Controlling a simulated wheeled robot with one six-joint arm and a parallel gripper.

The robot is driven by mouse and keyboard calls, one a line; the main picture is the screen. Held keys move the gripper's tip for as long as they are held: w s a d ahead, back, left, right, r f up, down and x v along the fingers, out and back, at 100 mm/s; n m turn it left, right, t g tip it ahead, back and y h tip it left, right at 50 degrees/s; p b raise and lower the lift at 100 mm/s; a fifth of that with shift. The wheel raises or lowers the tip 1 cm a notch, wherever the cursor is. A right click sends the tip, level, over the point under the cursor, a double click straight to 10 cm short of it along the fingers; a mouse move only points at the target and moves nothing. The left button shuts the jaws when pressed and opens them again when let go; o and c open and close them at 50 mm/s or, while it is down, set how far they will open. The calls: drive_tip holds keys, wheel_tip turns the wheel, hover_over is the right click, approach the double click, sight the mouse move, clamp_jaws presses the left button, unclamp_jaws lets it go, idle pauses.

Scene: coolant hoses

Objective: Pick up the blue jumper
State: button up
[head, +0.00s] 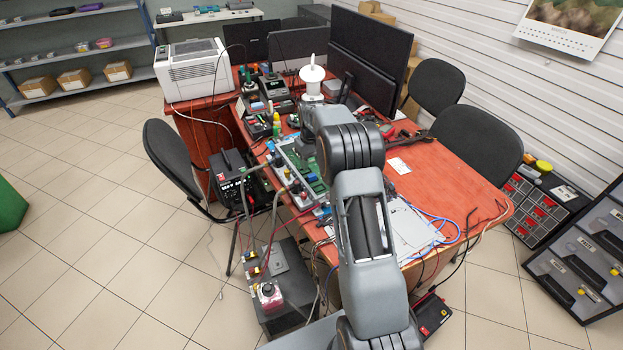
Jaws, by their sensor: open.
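A thin blue cable (457,230), which may be the blue jumper, lies in a loose loop on the right front part of the red desk (470,165), in the head view. It runs over and beside pale flat sheets (415,232). My arm rises from the bottom and reaches over the desk, left of the blue cable. My gripper cannot be made out; the arm's far end hides it or blends with the items behind. Blue parts also show near a row of green circuit boards (300,165), too small to identify.
Dark chairs (172,155) flank the desk. Dark loose cables (480,215) hang over its right front edge. A grey box with wires (285,285) stands at the front left.

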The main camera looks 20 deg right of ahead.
sight(312, 175)
drive_tip(key=shift+w+d+f, duration=0.1)
drive_tip(key=shift+f, duration=1.35)
drive_tip(key=shift+w+f, duration=0.1)
drive_tip(key=shift+f, duration=1.35)
drive_tip(key=shift+c, duration=0.3)
drive_tip(key=c, duration=0.6)
